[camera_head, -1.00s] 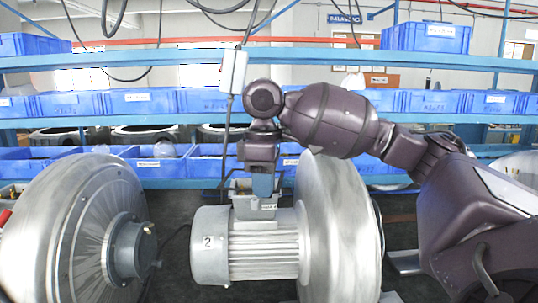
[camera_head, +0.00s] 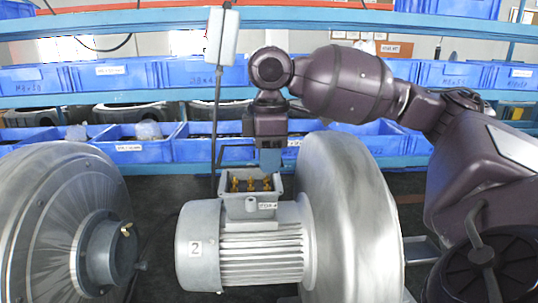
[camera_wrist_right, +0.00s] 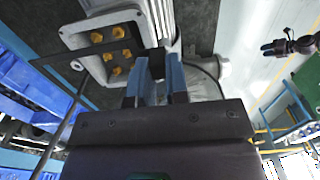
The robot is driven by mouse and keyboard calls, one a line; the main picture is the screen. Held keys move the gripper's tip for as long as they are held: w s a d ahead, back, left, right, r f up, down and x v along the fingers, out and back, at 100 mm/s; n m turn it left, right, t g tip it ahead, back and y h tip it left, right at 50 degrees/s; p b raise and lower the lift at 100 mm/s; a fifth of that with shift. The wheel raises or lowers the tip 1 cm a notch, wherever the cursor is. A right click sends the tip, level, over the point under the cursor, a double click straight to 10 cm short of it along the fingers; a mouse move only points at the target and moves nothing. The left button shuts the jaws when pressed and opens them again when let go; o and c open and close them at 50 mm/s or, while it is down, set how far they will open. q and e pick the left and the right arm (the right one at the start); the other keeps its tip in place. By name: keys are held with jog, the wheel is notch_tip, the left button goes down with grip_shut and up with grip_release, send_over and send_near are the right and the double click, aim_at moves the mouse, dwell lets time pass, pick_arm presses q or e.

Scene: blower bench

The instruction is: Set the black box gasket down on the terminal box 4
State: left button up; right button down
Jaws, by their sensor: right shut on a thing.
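The terminal box 4 (camera_head: 248,207) is a grey, open-topped box on the ribbed motor marked 2, with several brass terminals inside. It also shows in the right wrist view (camera_wrist_right: 73,37). My right gripper (camera_head: 270,172) points down over the back right part of the box in the head view. Its blue-grey fingers (camera_wrist_right: 155,92) are shut on the black box gasket (camera_wrist_right: 157,64), of which a dark piece shows between the fingertips. Thin dark strips beside it cross in front of the box opening. Whether the gasket touches the rim I cannot tell. My left gripper is out of view.
A large metal blower housing (camera_head: 350,215) stands right of the box, and another (camera_head: 50,225) stands at the left. Shelves with blue bins (camera_head: 125,73) fill the back.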

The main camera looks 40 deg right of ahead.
dwell(0.3)
jog(key=shift+f, duration=2.2)
jog(key=shift+f, duration=0.9)
jog(key=c, duration=1)
grip_release()
jog(key=shift+c, duration=0.2)
notch_tip(320, 180, up, 11)
jog(key=shift+f, duration=0.1)
jog(key=shift+s, duration=0.1)
